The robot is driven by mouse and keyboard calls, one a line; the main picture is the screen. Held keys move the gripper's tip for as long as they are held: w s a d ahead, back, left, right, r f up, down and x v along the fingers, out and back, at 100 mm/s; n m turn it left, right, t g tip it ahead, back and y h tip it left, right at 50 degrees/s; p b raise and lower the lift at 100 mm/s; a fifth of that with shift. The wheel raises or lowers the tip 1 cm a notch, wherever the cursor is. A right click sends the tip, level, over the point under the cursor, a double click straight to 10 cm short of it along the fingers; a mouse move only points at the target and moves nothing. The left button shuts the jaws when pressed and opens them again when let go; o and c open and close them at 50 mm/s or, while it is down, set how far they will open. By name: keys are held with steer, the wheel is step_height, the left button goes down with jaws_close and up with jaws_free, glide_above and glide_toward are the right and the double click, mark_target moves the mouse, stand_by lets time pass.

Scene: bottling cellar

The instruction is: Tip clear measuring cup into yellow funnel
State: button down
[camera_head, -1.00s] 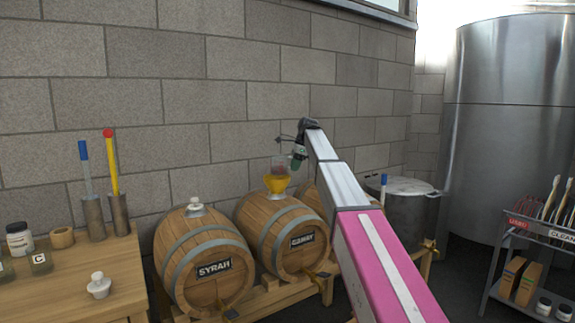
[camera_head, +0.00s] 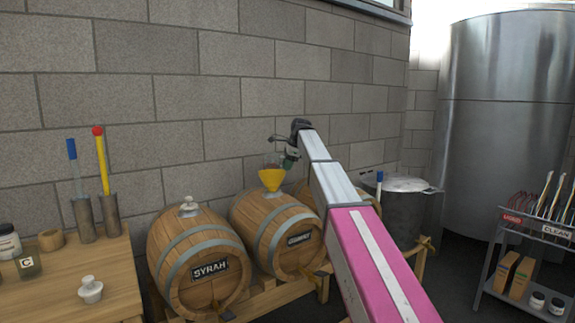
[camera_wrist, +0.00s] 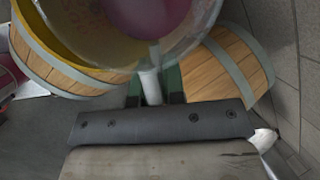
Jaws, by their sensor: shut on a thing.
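The yellow funnel (camera_head: 272,180) sits upright on top of the barrel labelled Gamay (camera_head: 277,227). The clear measuring cup (camera_head: 272,161) is small and faint just above the funnel's mouth in the head view. In the wrist view the clear cup (camera_wrist: 206,38) fills the top, with dark pink liquid (camera_wrist: 152,14) showing in it. My gripper (camera_head: 289,156) is beside the cup, to its right. In the wrist view my gripper (camera_wrist: 153,88) is shut on the cup's pale handle. I cannot tell the cup's exact tilt.
The Syrah barrel (camera_head: 200,258) with a white stopper stands to the left. A wooden table (camera_head: 65,290) with jars and tool holders is at far left. A lidded pot (camera_head: 405,210), steel tank (camera_head: 510,120) and cart (camera_head: 530,235) are at right. A block wall stands close behind.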

steer(key=shift+w+f+t, duration=0.15)
steer(key=shift+f+t, duration=0.4)
steer(key=shift+t, duration=0.35)
steer(key=shift+f+t, duration=0.1)
steer(key=shift+t, duration=0.3)
steer(key=shift+s+r+n+t+y, duration=0.15)
steer(key=shift+r+n+t+y, duration=0.6)
steer(key=shift+t, duration=1.4)
steer(key=shift+s+r+n+t+y, duration=0.1)
steer(key=shift+r+n+t+y, duration=0.65)
steer(key=shift+t, duration=1.35)
steer(key=shift+s+r+n+t+y, duration=0.15)
steer(key=shift+r+n+t+y, duration=0.2)
steer(key=shift+r+t, duration=1.25)
steer(key=shift+s+f+t, duration=0.1)
steer(key=shift+f+t, duration=0.3)
steer(key=shift+t, duration=0.45)
